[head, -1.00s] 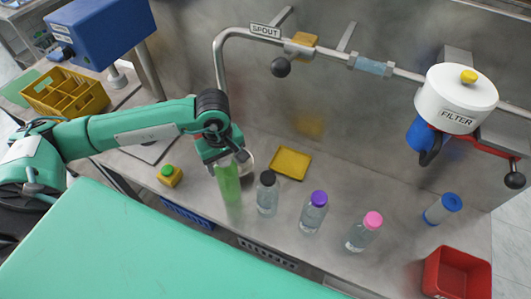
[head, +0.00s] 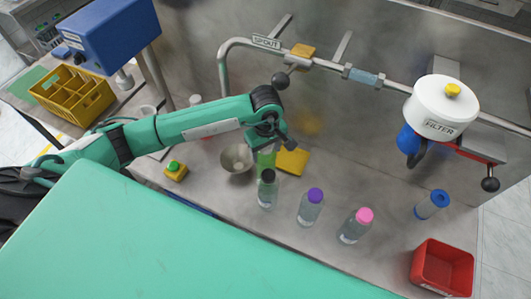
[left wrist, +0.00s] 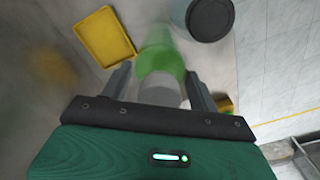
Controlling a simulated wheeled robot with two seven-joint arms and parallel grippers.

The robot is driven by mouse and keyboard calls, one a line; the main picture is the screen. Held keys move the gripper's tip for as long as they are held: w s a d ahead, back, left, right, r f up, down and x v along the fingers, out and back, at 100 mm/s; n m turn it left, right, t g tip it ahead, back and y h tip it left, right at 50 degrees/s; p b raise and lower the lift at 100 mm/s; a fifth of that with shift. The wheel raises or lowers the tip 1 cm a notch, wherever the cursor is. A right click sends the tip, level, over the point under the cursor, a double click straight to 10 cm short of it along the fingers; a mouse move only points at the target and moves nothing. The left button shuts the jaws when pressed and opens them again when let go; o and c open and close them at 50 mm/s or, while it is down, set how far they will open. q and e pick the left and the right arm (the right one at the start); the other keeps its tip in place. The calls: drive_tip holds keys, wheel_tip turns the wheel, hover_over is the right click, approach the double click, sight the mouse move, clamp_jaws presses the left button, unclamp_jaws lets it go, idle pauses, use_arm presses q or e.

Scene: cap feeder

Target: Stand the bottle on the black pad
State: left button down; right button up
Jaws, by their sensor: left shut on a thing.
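The green bottle (head: 266,161) hangs from my left gripper (head: 268,143), behind the black-capped bottle (head: 266,190) and in front of the yellow tray (head: 293,160). In the left wrist view the fingers stand on both sides of a pale part of the bottle, and its blurred green body (left wrist: 160,55) reaches beyond them. I cannot tell whether its base touches the counter. I cannot make out a black pad in either view. My right gripper does not show.
A metal bowl (head: 237,159) and a yellow button box (head: 175,171) are left of the bottle. Purple-capped (head: 310,207), pink-capped (head: 356,226) and blue-capped (head: 432,204) bottles stand to the right. A red bin (head: 442,268) is at front right. The spout pipe (head: 222,75) rises behind.

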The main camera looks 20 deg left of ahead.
use_arm(q)
drive_tip(key=shift+s+f+p, duration=0.1)
drive_tip(key=shift+f+p, duration=0.8)
drive_tip(key=shift+f, duration=0.65)
drive_tip(key=shift+f, duration=0.15)
drive_tip(key=c, duration=0.8)
unclamp_jaws()
drive_tip(key=o, duration=0.4)
